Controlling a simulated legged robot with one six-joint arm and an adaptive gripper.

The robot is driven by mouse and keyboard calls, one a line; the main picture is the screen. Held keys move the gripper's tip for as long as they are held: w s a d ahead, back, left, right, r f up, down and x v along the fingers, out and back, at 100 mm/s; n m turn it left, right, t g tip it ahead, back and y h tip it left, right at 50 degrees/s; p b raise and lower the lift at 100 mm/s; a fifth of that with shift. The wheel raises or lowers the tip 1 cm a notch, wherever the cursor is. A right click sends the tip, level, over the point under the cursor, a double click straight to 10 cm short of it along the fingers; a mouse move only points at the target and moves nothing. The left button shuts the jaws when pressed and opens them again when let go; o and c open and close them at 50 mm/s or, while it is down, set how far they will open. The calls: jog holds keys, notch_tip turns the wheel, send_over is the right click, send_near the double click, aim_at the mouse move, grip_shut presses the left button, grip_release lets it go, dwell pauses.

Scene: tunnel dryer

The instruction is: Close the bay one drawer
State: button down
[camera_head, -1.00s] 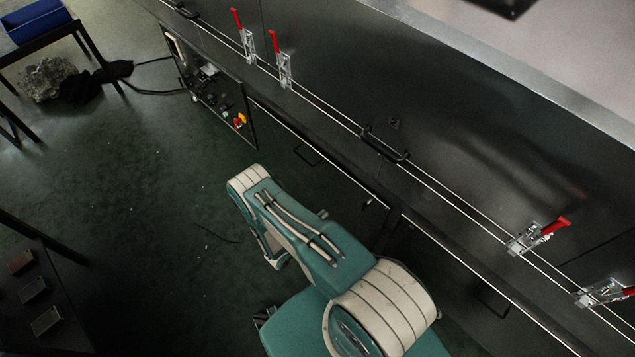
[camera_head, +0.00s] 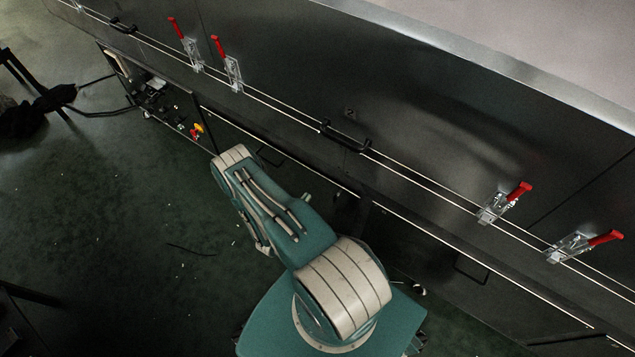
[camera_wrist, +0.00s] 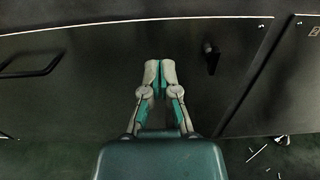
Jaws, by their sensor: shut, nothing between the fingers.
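My gripper (camera_wrist: 160,74) is shut and empty in the wrist view, its fingertips in front of a dark lower front panel (camera_wrist: 110,75). That panel carries a black bar handle (camera_wrist: 30,68) left of the fingers and a small dark latch (camera_wrist: 211,58) to their right. I cannot tell whether the fingertips touch it. In the head view the dryer's lower row shows one handle (camera_head: 270,157) beyond my arm and another handle (camera_head: 471,269) at right. No label shows which is the bay one drawer, and I cannot tell how far any stands out. My gripper is hidden there behind my arm.
Red-handled clamps (camera_head: 505,203) and a black bar handle (camera_head: 345,137) stick out from the dryer's upper front. An open compartment with controls (camera_head: 165,100) is at the left end. A dark cable (camera_head: 105,112) lies at far left. The green floor (camera_head: 120,220) left of my arm is mostly clear.

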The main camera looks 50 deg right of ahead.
aim_at(321, 178)
jog(key=d, duration=0.7)
jog(key=shift+w+d, duration=0.3)
jog(key=shift+d, duration=0.05)
jog(key=shift+d, duration=0.95)
jog(key=shift+w+a, duration=0.1)
jog(key=shift+w+a, duration=0.1)
jog(key=shift+a, duration=0.4)
jog(key=s+a, duration=0.1)
jog(key=a, duration=1.2)
jog(key=shift+s, duration=0.15)
